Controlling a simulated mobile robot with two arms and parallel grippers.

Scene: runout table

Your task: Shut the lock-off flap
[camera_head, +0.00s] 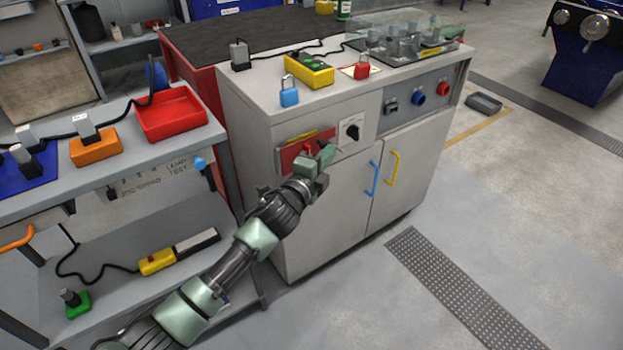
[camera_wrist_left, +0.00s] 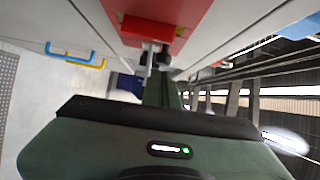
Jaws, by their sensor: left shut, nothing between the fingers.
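The red lock-off flap (camera_head: 291,155), with a yellow label strip above it, is on the upper left front of the grey cabinet. My left gripper (camera_head: 326,161) is at its right part and covers some of it. The gripper is shut with nothing held. In the left wrist view, a red surface (camera_wrist_left: 190,8) with a red block (camera_wrist_left: 147,29) lies just beyond the gripper. I cannot tell how far the flap stands from the cabinet face, or whether the fingers touch it. My right gripper is not in view.
A black rotary switch (camera_head: 352,131) is right of the flap. Blue (camera_head: 373,178) and yellow (camera_head: 393,167) door handles stick out below. Blue (camera_head: 289,92) and red (camera_head: 362,69) padlocks are on top.

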